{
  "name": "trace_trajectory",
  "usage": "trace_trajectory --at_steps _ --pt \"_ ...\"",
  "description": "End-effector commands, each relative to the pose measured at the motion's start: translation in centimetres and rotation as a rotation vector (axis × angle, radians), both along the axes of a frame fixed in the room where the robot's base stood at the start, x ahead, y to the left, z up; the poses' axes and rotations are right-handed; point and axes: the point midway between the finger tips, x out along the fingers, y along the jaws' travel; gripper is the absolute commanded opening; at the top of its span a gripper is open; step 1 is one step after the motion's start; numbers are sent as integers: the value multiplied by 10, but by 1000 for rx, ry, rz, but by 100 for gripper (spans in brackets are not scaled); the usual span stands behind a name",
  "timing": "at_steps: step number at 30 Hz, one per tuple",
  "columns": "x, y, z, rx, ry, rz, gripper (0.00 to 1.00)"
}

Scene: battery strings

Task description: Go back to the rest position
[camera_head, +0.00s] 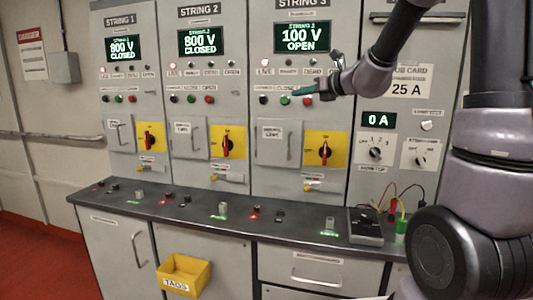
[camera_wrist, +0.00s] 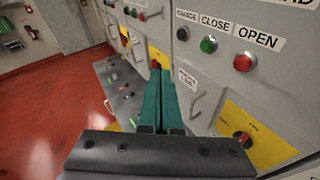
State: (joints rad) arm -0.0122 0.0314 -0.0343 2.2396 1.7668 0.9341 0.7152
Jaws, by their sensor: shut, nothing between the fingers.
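My gripper (camera_head: 302,91) is in front of the String 3 panel, near its row of push buttons, with its teal fingers pointing left. In the wrist view my gripper (camera_wrist: 160,85) shows its two teal fingers together with nothing between them. The String 3 panel (camera_head: 289,113) has a display (camera_head: 301,38) reading 100 V OPEN. A green button (camera_wrist: 208,44) under the CLOSE label and a red button (camera_wrist: 244,62) under the OPEN label are right of the fingers in the wrist view. Whether the fingers touch the panel cannot be told.
The String 1 display (camera_head: 122,48) and String 2 display (camera_head: 201,41) read 800 V CLOSED. Yellow-backed rotary switches, such as the String 3 one (camera_head: 326,149), sit below. A dark counter (camera_head: 160,212) juts out under the panels. A yellow TAGS bin (camera_head: 184,275) hangs at the front. Red floor (camera_wrist: 50,120) lies clear.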

Motion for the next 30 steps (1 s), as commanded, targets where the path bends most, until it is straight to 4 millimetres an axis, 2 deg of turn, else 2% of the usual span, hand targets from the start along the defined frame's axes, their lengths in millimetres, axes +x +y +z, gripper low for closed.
trace_trajectory --at_steps 1,3,7,11,15,18,22,25,30 --pt "-28 8 11 -124 -72 84 0" --pt "-65 16 15 -316 -173 211 0" --pt "-132 17 12 -679 -360 439 0" --pt "-192 1 -1 -1050 -536 661 0" --pt "-243 -32 -17 -1443 -696 893 0" --pt "-268 -57 -24 -1678 -770 1034 0" --pt "-286 -83 -28 -1888 -817 1165 0" --pt "-293 -94 -30 -1967 -829 1220 0" --pt "-294 -97 -30 -1994 -832 1241 0"
